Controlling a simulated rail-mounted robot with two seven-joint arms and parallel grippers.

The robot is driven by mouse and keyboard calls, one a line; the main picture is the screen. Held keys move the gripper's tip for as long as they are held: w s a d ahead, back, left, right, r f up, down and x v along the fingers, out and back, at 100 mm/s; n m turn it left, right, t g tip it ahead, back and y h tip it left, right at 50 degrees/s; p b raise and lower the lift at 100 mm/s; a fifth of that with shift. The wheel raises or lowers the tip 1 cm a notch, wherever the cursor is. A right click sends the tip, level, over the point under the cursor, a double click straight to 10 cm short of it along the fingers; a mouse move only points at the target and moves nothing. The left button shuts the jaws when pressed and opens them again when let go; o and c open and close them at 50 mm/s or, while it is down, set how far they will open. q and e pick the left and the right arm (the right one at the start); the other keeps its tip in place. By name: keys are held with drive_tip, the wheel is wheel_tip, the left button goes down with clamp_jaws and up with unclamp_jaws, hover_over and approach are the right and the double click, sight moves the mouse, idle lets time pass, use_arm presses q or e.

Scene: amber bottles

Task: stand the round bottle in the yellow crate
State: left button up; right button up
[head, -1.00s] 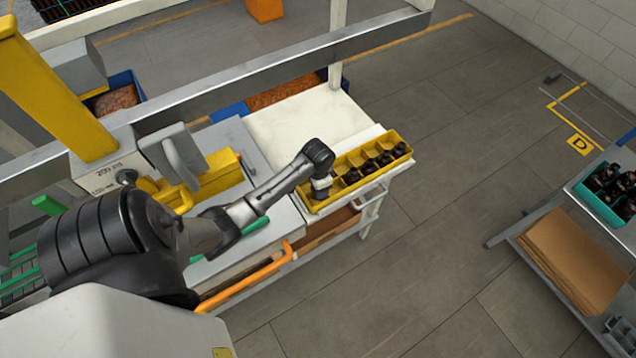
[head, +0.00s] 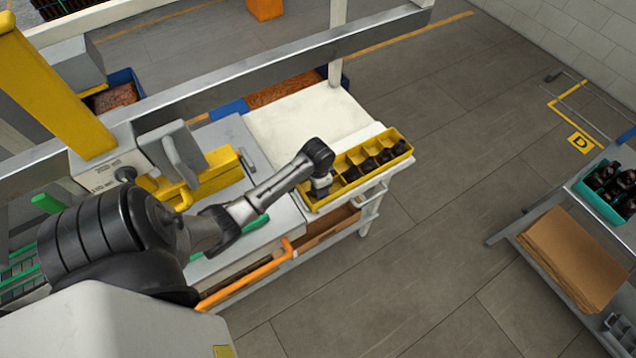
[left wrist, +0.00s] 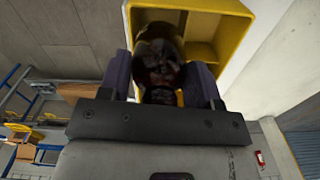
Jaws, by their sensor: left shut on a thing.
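The yellow crate (head: 404,157) lies along the right end of the white bench and is split into compartments. Dark bottles (head: 386,156) stand in several of them toward its far right end. My left gripper (head: 320,192) is over the near-left end of the crate, pointing down. In the left wrist view my left gripper (left wrist: 160,78) is shut on a dark amber bottle, the round bottle (left wrist: 157,58), with a finger on each side. The yellow crate wall (left wrist: 232,30) shows around and behind the bottle there. The bottle's base is hidden, so I cannot tell whether it touches the crate floor. My right gripper is not in view.
The white bench top (head: 300,120) behind the crate is bare. A metal rail (head: 250,75) crosses above the bench. A yellow object (head: 218,170) stands left of my forearm. A teal crate of dark bottles (head: 600,195) and brown cardboard (head: 570,258) are on a rack at the right.

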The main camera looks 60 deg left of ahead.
use_arm(q)
drive_tip(key=shift+f, duration=0.5)
drive_tip(key=shift+f, duration=0.15)
drive_tip(key=shift+f+b, duration=0.5)
drive_tip(key=shift+f, duration=0.35)
drive_tip(key=o, duration=1)
drive_tip(key=shift+o, duration=0.2)
wheel_tip(320, 180, up, 6)
drive_tip(key=shift+f+b, duration=0.15)
drive_tip(key=shift+b, duration=0.25)
drive_tip(key=shift+r, duration=0.9)
